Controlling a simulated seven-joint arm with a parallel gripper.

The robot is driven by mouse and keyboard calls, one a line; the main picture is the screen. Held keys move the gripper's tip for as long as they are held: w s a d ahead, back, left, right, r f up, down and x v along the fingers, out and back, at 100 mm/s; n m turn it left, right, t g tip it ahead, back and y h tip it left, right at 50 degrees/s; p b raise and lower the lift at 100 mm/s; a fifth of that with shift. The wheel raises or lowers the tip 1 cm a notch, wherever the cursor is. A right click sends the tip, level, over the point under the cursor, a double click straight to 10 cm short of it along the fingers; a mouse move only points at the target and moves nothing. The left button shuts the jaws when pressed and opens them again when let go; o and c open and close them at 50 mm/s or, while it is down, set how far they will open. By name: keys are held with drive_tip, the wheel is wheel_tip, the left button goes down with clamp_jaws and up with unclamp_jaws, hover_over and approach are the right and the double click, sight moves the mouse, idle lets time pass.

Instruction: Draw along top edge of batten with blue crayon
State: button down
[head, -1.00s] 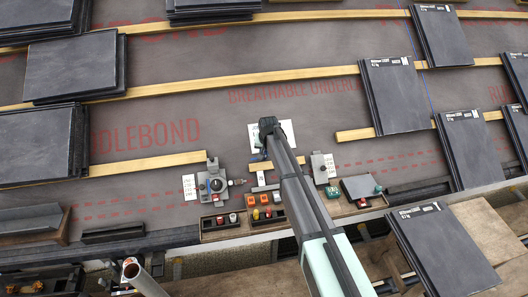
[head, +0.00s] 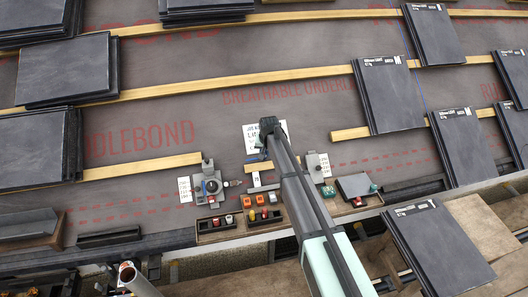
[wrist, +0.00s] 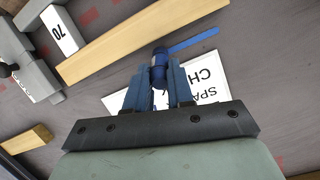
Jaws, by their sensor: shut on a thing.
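My gripper (wrist: 160,88) is shut on a blue crayon (wrist: 159,68) in the wrist view. The crayon stands out beyond the fingertips, near the edge of a pale wooden batten (wrist: 140,42); I cannot tell whether its tip touches anything. A thin blue strip (wrist: 193,40) shows just beyond the crayon, beside the batten. In the head view my gripper (head: 259,155) is small and partly hidden by my arm, above the short batten piece (head: 285,162) between two grey fixtures. The crayon is not clear in that view.
A white lettered card (wrist: 212,88) lies under the gripper. Grey fixtures stand left (head: 208,184) and right (head: 315,166). Open trays (head: 215,222) with small coloured items lie in front. Slate stacks (head: 388,95) and longer battens (head: 232,82) lie on the grey underlay.

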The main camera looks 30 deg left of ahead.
drive_tip(key=shift+w+d, duration=0.15)
drive_tip(key=shift+w, duration=0.05)
drive_tip(key=shift+w+d, duration=0.2)
drive_tip(key=shift+d, duration=0.1)
drive_tip(key=shift+w+d, duration=0.1)
drive_tip(key=shift+w, duration=0.05)
drive_tip(key=shift+w+d, duration=0.15)
drive_tip(key=shift+d, duration=0.05)
drive_tip(key=shift+w+d, duration=0.15)
drive_tip(key=shift+w+d, duration=0.2)
drive_tip(key=shift+w, duration=0.05)
drive_tip(key=shift+w+d, duration=0.15)
drive_tip(key=shift+w+d, duration=0.25)
drive_tip(key=shift+w, duration=0.1)
drive_tip(key=shift+w+d, duration=0.1)
drive_tip(key=shift+d, duration=0.05)
